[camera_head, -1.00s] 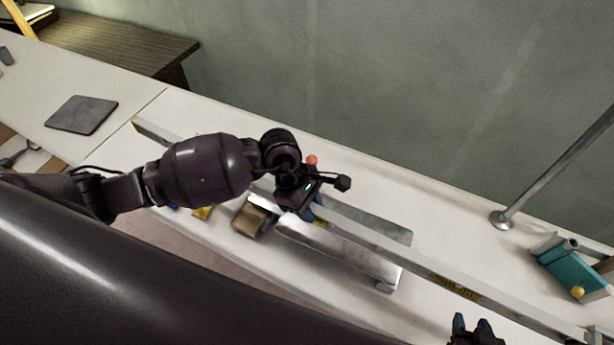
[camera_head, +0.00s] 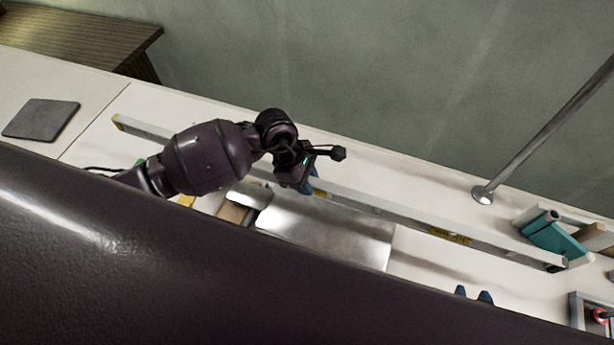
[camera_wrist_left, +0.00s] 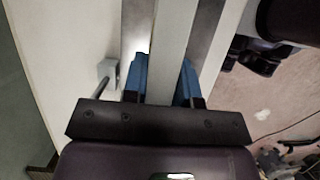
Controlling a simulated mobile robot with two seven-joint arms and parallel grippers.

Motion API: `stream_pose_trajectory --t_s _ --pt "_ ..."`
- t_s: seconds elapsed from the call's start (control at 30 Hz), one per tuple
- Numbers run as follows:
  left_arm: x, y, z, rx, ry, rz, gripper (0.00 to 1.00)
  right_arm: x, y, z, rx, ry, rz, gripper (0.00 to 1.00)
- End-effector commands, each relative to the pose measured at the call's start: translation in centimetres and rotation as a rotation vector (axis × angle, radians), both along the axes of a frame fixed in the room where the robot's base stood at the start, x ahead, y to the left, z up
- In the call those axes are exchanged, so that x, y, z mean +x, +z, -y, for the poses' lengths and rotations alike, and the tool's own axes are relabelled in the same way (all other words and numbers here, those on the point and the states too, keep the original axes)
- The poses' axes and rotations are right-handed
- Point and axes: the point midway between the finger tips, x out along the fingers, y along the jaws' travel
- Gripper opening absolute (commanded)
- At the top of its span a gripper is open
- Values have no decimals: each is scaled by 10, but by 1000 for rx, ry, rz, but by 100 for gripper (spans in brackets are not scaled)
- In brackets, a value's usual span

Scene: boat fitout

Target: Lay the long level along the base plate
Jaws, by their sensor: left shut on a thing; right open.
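The long level (camera_head: 390,211) is a slim silver bar with yellow labels, running from upper left to lower right in the head view. My left gripper (camera_head: 308,186) is shut on it near its middle. In the left wrist view the level (camera_wrist_left: 173,35) passes between the blue fingertips (camera_wrist_left: 163,82). The shiny metal base plate (camera_head: 330,238) lies on the bench, mostly on the near side of the level. I cannot tell whether the level touches it. My right gripper (camera_head: 474,294) shows only its two blue fingertips, apart and empty, near the bottom edge.
A teal object (camera_head: 552,240) stands close to the level's right end. A metal post (camera_head: 484,194) rises from the bench behind the level. A brown block (camera_head: 234,212) sits by the plate's left end. A dark square pad (camera_head: 41,119) lies far left.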

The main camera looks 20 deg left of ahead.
Motion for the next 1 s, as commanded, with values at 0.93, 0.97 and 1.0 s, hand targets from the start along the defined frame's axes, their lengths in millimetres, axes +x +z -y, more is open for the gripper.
stream_pose_trajectory --t_s 0.93,0.97,1.0 --pt "1 -50 0 -1 0 3 0 7 -8 -3 3 2 23 43" --pt "1 -52 0 -1 0 3 0 8 -9 -3 4 3 24 43" --pt "1 -54 0 -1 0 3 0 8 -10 -3 4 3 25 43"
